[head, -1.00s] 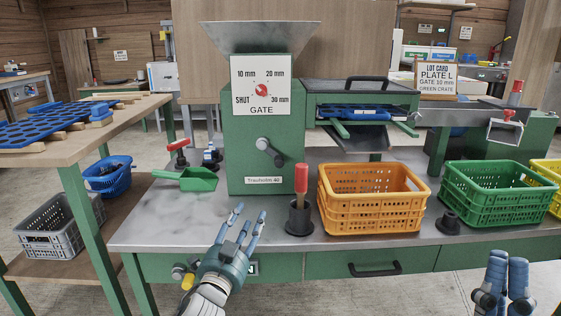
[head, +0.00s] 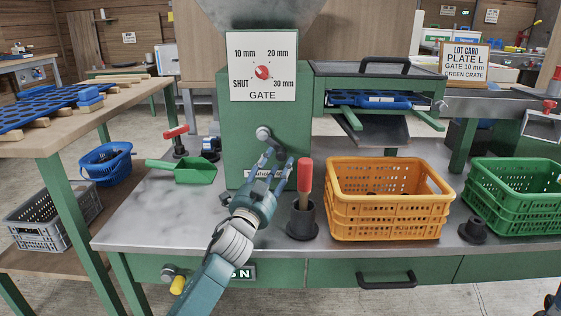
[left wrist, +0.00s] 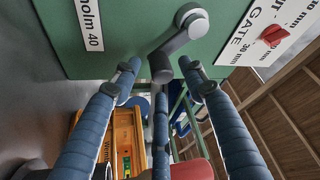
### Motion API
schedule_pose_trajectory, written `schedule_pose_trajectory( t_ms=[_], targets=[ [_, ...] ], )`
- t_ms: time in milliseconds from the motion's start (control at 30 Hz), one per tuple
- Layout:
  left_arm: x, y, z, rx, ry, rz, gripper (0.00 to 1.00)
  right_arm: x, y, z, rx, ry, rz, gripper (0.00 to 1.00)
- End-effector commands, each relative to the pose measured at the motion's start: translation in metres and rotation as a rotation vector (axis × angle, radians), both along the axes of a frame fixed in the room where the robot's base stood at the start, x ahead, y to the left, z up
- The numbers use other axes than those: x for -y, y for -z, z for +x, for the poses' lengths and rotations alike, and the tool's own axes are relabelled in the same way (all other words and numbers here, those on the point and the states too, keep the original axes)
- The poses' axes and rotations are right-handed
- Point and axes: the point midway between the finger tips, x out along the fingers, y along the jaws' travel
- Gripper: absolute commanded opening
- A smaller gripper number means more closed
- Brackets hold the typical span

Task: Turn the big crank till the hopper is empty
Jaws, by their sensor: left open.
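The green machine (head: 235,130) carries a grey crank (head: 263,134) low on its front, below the gate dial. The crank and its dark knob also show close up in the left wrist view (left wrist: 187,22). My left gripper (head: 272,166) is open, with its fingertips just in front of the crank. In the left wrist view the spread fingers reach up around the knob; I cannot tell whether they touch it. The grey hopper (head: 260,14) is cut off at the top, and its inside is hidden. Only a sliver of my right gripper (head: 551,301) shows at the lower right edge.
A red-handled tool (head: 305,176) stands in a black cup (head: 302,220) right of my left gripper. An orange crate (head: 390,217) and a green crate (head: 515,205) stand further right. A green scoop (head: 195,171) lies left. The gate dial (head: 262,72) has a red knob.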

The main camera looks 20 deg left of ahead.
Motion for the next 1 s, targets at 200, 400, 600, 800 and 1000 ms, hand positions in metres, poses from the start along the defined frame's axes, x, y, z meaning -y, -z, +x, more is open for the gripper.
schedule_pose_trajectory(
  t_ms=[200,400,600,800,1000],
  targets=[
    [0.002,-0.007,0.027,0.001,0.000,0.000,0.43,0.000,0.007,0.000,0.008,0.000,-0.002,0.00],
    [0.002,-0.009,0.033,0.000,0.000,0.000,0.43,-0.001,0.007,0.000,0.009,0.000,-0.002,0.00],
    [0.002,-0.009,0.033,0.000,0.000,0.000,0.39,-0.001,0.006,0.001,0.008,0.000,-0.002,0.00],
    [0.002,-0.009,0.032,0.001,0.001,-0.001,0.00,-0.001,0.006,0.001,0.008,0.000,-0.002,0.00],
    [0.002,-0.010,0.032,0.003,0.000,0.000,0.00,0.000,0.006,0.001,0.009,0.000,-0.001,0.00]
  ],
)
